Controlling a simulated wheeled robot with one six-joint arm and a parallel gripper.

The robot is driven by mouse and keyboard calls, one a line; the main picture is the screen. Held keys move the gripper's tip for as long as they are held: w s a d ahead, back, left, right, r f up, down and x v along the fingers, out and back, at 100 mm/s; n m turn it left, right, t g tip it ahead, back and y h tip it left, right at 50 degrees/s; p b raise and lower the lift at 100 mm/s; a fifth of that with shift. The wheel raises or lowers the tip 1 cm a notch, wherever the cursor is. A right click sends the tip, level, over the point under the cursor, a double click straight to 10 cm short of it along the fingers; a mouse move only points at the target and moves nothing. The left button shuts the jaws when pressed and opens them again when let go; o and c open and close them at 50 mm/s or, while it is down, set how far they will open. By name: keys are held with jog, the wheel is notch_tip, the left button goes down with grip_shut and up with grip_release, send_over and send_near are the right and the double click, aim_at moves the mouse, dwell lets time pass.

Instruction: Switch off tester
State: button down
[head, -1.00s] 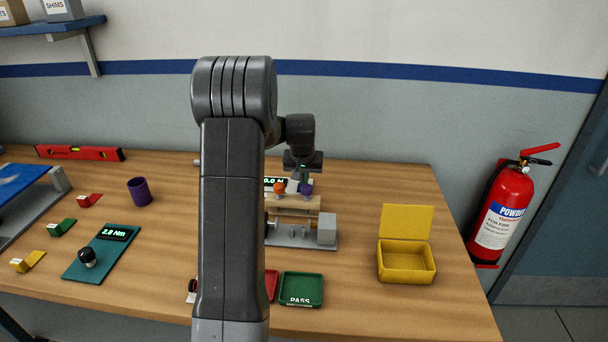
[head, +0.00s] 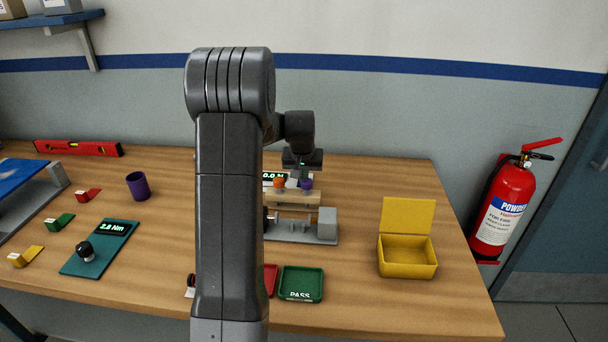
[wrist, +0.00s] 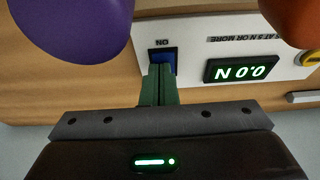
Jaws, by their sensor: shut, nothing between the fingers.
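The tester (head: 326,226) stands on the bench, partly hidden behind my arm. Its white panel shows in the wrist view (wrist: 200,40), upside down, with a lit display (wrist: 240,70) reading 0.0 N. A blue switch (wrist: 164,56) sits in the panel beside an "ON" mark. My gripper (wrist: 160,70) is shut and empty, its green fingertips at the near edge of the switch; I cannot tell if they touch it. The tips cover part of the switch, and its position is unclear. A purple knob (wrist: 70,25) and an orange knob (wrist: 292,18) are close to the fingers.
A green PASS tray (head: 302,284) and a red tray (head: 271,281) are in front. An open yellow box (head: 408,270) stands right. A teal torque gauge (head: 100,255) and purple cup (head: 137,187) are left.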

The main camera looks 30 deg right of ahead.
jog(key=shift+s+a+f, duration=0.1)
jog(key=shift+s+f, duration=0.1)
jog(key=shift+f, duration=0.1)
jog(key=shift+r+p, duration=0.35)
jog(key=shift+r, duration=0.2)
jog(key=v, duration=1.3)
jog(key=shift+w+d+r+p, duration=0.25)
jog(key=shift+w+r+p, duration=0.05)
jog(key=shift+w, duration=0.1)
jog(key=x, duration=0.9)
jog(key=shift+w+d+f, duration=0.1)
jog(key=shift+w+d, duration=0.2)
jog(key=shift+w+d+b, duration=0.2)
jog(key=shift+w+b, duration=0.1)
jog(key=shift+b, duration=0.2)
jog(key=v, duration=0.7)
